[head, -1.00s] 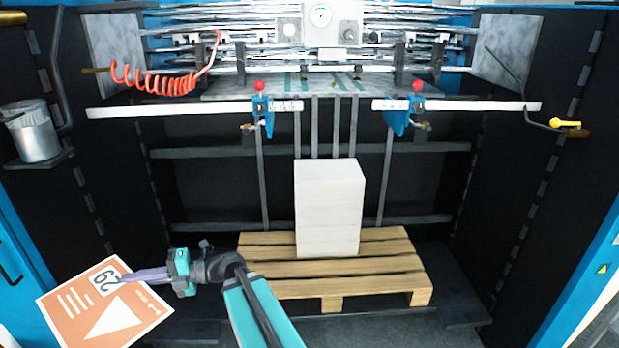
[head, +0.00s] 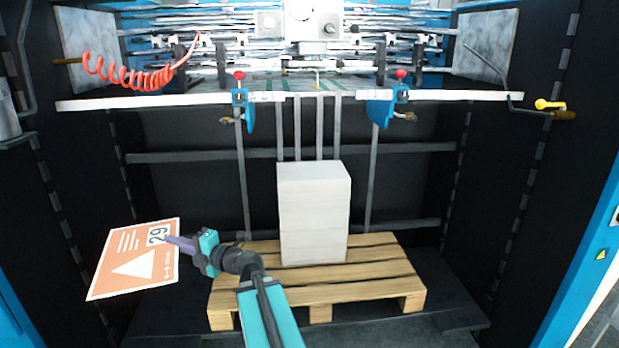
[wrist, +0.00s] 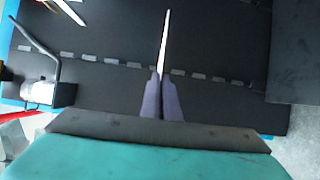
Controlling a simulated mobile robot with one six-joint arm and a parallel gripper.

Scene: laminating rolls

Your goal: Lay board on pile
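The board is a flat orange sheet (head: 133,262) with a white triangle, white lines and the number 29, at the lower left of the head view. My gripper (head: 172,240) is shut on its right edge, by the number, and holds it in the air left of the pallet. In the wrist view the board (wrist: 165,40) shows edge-on as a thin pale strip between the two purple fingers (wrist: 161,92). The pile (head: 314,215) is a tall white-grey block of sheets standing on a wooden pallet (head: 375,275), to the right of my gripper.
A white rail (head: 320,96) with two blue clamps (head: 239,105) spans above and behind the pile. A red coiled hose (head: 135,78) hangs at the upper left. Dark side walls flank the pallet; the air left of the pile is open.

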